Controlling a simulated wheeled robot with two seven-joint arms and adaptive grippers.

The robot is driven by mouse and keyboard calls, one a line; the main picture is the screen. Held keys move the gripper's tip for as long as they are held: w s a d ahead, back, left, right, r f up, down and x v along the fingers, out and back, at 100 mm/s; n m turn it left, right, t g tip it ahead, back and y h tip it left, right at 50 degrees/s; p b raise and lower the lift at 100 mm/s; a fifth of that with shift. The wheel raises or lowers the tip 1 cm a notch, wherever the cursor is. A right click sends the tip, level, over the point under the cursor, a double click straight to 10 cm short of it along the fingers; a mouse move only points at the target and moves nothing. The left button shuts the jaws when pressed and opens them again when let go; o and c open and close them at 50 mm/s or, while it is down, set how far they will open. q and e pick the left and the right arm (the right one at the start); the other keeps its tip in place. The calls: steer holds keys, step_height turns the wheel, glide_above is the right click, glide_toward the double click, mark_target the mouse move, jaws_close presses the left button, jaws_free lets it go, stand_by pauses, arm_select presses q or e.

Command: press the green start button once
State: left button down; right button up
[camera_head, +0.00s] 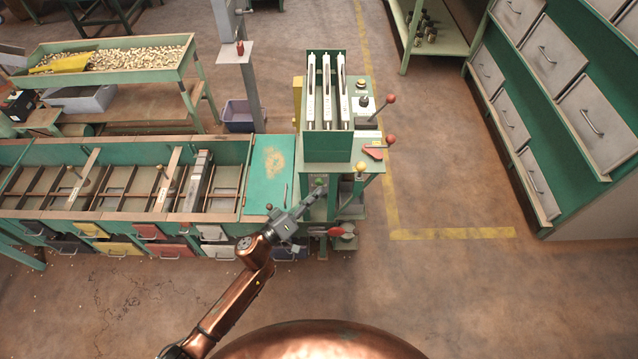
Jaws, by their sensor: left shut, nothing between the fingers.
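A small green button (319,181) shows on the front of the green machine (327,148), just below its tall hopper with upright pale rails. My left arm is copper coloured and reaches up from the bottom of the view. My left gripper (318,192) is grey, shut and empty, and its tips are right at the button in the picture. I cannot tell whether they touch it, and they partly cover the area around it. My right gripper is not in view.
Red-knobbed levers (390,98) and a yellow knob (360,168) stand at the machine's right side. A long green bin bench (120,215) lies to the left. A tray of nuts (125,60) stands behind it. Drawer cabinets (560,100) stand at right; the floor between is clear.

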arm_select(q)
steer(key=shift+w, duration=0.25)
steer(key=shift+w, duration=0.1)
stand_by(0.3)
steer(key=shift+w, duration=0.4)
stand_by(0.4)
steer(key=shift+s+r+p, duration=0.1)
steer(key=shift+p, duration=0.2)
steer(key=shift+s+p, duration=0.55)
steer(key=shift+s, duration=0.25)
